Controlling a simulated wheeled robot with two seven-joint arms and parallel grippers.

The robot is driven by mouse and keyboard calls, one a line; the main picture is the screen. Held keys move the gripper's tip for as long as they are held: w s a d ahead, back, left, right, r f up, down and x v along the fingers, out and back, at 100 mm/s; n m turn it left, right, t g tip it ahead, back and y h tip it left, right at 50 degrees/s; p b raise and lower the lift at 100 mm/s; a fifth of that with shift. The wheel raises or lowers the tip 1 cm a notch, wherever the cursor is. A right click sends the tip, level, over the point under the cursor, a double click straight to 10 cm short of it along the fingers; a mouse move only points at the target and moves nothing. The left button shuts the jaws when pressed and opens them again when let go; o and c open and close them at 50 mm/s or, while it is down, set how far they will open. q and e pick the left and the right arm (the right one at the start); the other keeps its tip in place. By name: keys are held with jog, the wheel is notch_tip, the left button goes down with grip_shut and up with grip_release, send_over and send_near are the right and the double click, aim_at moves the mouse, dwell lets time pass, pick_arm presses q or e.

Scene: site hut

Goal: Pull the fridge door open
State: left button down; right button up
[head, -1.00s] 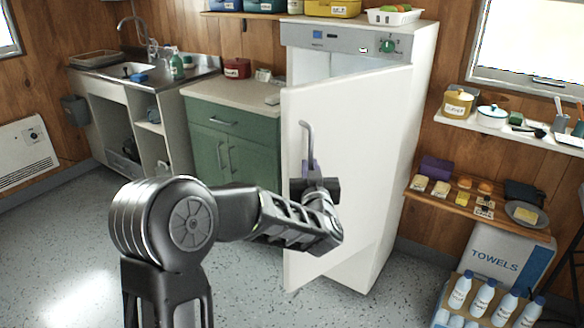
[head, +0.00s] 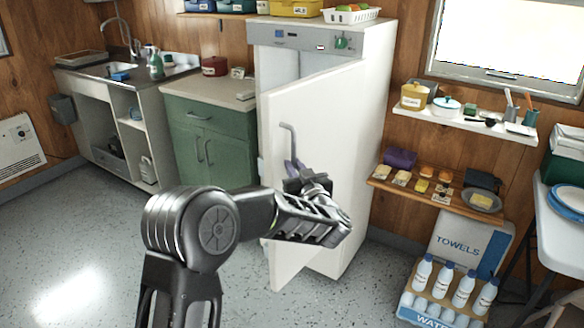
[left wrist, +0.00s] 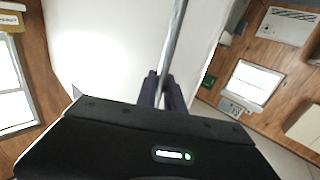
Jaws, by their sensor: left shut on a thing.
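The white fridge (head: 362,110) stands against the wood wall, and its door (head: 318,118) is swung partly open toward me, with a gap on its left side. A grey bar handle (head: 289,138) runs down the door's outer face near its free edge. My left gripper (head: 294,170) is shut on the handle's lower part. In the left wrist view, the purple fingers (left wrist: 163,92) close around the grey handle (left wrist: 175,40), with the white door (left wrist: 110,45) behind. The fridge's inside is mostly hidden by the door. My right gripper is not in view.
A green cabinet (head: 208,145) with a worktop stands left of the fridge. To the right are a low wooden shelf (head: 425,197) with food, a towels box (head: 470,243) and a crate of bottles (head: 425,308). The floor (head: 110,240) in front and left is clear.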

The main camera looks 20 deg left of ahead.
pick_arm(q)
jog(key=shift+w+d+r, duration=0.2)
jog(key=shift+d+r, duration=0.05)
jog(key=shift+r, duration=0.1)
jog(key=c, duration=1.9)
grip_release()
jog(key=o, duration=0.3)
jog(key=shift+w+f, duration=0.15)
jog(key=shift+o, duration=0.7)
jog(key=shift+f, duration=0.1)
jog(key=shift+a, duration=0.1)
jog(key=v, duration=0.8)
jog(key=shift+b, duration=0.3)
